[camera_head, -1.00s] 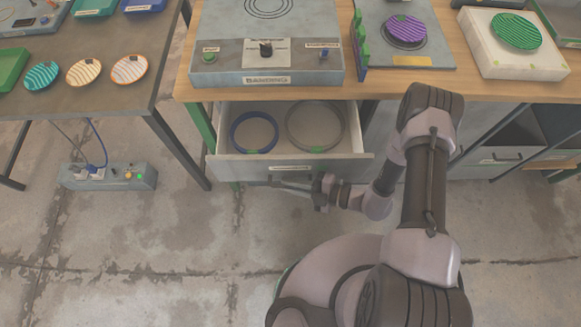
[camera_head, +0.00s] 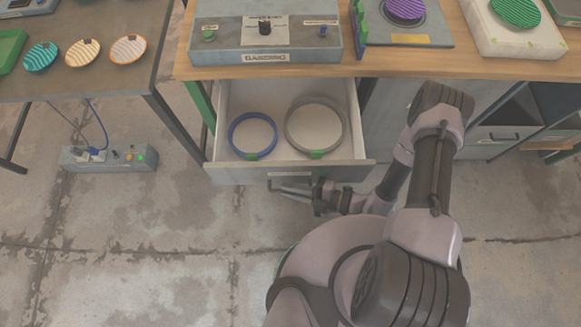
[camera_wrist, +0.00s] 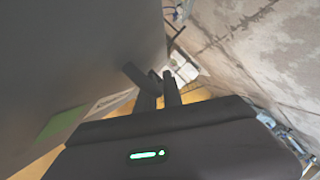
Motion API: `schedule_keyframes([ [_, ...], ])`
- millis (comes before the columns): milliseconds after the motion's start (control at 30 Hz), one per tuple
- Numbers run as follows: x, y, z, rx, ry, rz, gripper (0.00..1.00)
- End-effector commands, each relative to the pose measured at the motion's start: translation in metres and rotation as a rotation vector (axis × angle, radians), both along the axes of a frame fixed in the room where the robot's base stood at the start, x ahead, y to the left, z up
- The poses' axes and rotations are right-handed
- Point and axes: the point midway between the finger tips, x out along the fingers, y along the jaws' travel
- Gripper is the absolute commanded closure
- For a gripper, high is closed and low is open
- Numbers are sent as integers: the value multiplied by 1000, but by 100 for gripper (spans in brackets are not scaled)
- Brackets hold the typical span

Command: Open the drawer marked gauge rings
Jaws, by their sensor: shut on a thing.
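The drawer (camera_head: 225,172) under the workbench stands pulled well out. A blue ring (camera_head: 232,142) and a larger grey ring (camera_head: 290,130) lie inside it, each with a green tab. A small label (camera_head: 290,174) shows on its front, too small to read. My gripper (camera_head: 282,189) is at the drawer front and shut on the drawer handle (camera_head: 273,184), which is mostly hidden. In the wrist view my gripper's dark fingers (camera_wrist: 158,88) are close together beside the grey drawer front (camera_wrist: 80,60).
The banding machine (camera_head: 265,42) stands on the workbench above the drawer. A grey box with lights (camera_head: 110,158) lies on the floor at left. A side table with plates (camera_head: 84,52) stands at left. The floor in front of the drawer's left part is clear.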

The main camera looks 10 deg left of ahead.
Motion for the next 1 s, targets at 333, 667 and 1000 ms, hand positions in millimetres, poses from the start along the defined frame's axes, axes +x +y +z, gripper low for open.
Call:
schedule_keyframes([
  [333,0,0,0,0,0,0,80],
  [667,1,-11,3,0,0,-4,80],
  [1000,-5,-85,21,-2,-3,-8,80],
])
